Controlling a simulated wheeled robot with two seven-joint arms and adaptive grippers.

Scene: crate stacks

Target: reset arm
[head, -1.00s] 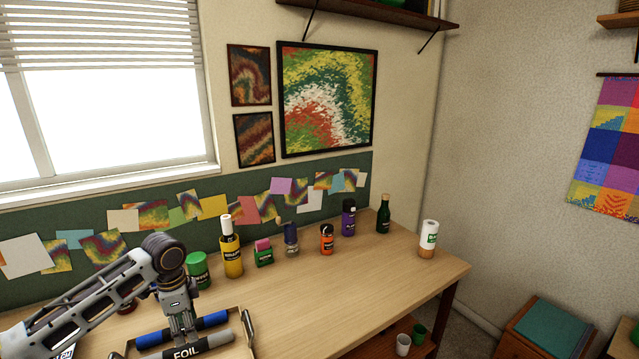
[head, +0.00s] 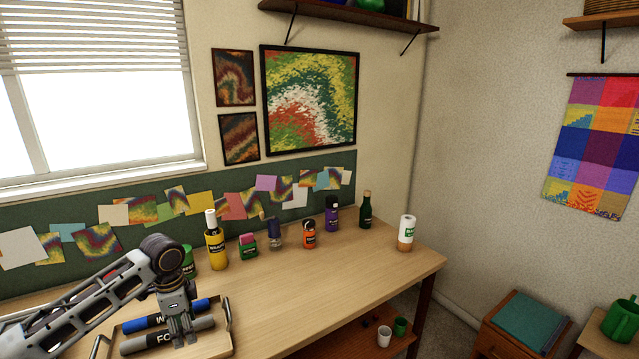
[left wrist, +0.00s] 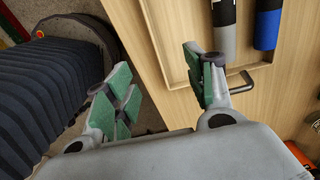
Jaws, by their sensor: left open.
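My left gripper (head: 182,330) is in front of the tray in the head view and hides part of the grey and blue rolls. In the left wrist view the left gripper (left wrist: 158,82) is open, its green-padded fingers apart with nothing between them. A wooden tray (head: 226,346) with metal handles holds a grey roll (head: 140,345) marked FOIL, partly covered, and a blue roll (head: 203,305). In the left wrist view the grey roll (left wrist: 225,35) and blue roll (left wrist: 267,25) lie beyond the right finger, apart from it. My right gripper is not in view.
A yellow bottle (head: 216,245), an orange jar (head: 309,236), a purple bottle (head: 332,217), a green bottle (head: 366,212) and a white-and-orange roll (head: 405,236) stand along the table's back. The table's front right (head: 320,285) is clear. A lower shelf holds cups (head: 384,336).

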